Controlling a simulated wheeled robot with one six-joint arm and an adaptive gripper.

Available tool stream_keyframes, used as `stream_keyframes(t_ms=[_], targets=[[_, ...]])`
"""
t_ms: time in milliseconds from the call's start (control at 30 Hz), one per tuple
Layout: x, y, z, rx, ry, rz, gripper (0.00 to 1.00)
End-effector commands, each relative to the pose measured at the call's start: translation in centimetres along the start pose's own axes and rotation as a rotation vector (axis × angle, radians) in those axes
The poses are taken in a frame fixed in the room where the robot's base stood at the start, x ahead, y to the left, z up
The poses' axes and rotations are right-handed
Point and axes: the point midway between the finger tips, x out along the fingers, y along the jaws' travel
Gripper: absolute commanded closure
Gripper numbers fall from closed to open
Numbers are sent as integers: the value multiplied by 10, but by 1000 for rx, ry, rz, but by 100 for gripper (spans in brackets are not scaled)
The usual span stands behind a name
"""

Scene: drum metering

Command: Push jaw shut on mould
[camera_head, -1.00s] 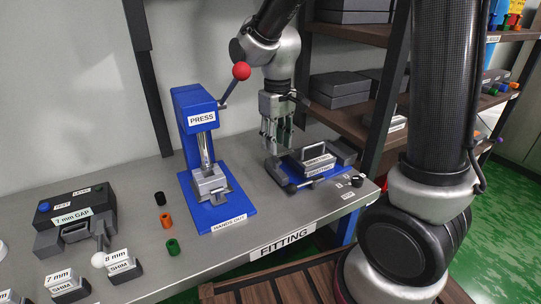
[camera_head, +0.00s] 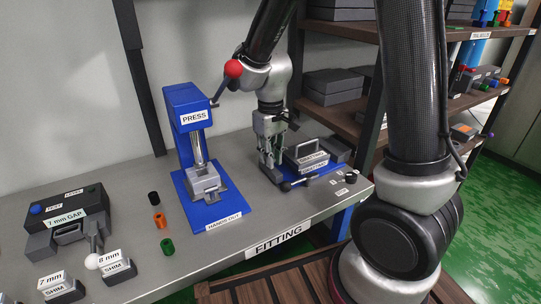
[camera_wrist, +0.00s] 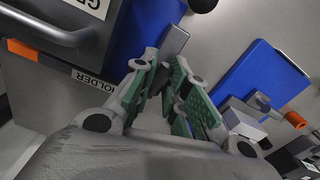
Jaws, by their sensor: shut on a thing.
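The mould (camera_head: 313,150), a dark grey block with a loop handle and a white label, sits in the blue holder (camera_head: 325,170) at the right of the bench. In the wrist view the mould (camera_wrist: 40,55) is at upper left, beside the label HOLDER. My gripper (camera_head: 270,166) points down at the holder's left end, left of the mould. In the wrist view its green-padded fingers (camera_wrist: 168,88) are close together, shut on a grey piece that seems to be the jaw (camera_wrist: 173,43). The fingers hide much of it, so its gap to the mould is unclear.
A blue press (camera_head: 190,120) with a red-knobbed lever (camera_head: 233,69) stands left of my gripper. A small bar with a dark knob (camera_head: 286,186) sticks out at the holder's front. Several small coloured rings and shims lie further left; shelves stand at right.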

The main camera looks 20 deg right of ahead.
Motion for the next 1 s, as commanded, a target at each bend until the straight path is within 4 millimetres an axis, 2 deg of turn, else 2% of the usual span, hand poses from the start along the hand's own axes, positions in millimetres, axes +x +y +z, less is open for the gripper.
stream_keyframes(t_ms=[167,400,633,667,733,767,1000], targets=[[0,5,1,0,0,0,100],[0,34,7,1,0,1,100],[0,34,7,-3,0,1,100],[0,34,7,-3,0,1,81],[0,34,7,-3,0,1,68],[0,34,7,-3,0,1,65],[0,34,7,-2,0,0,65]])
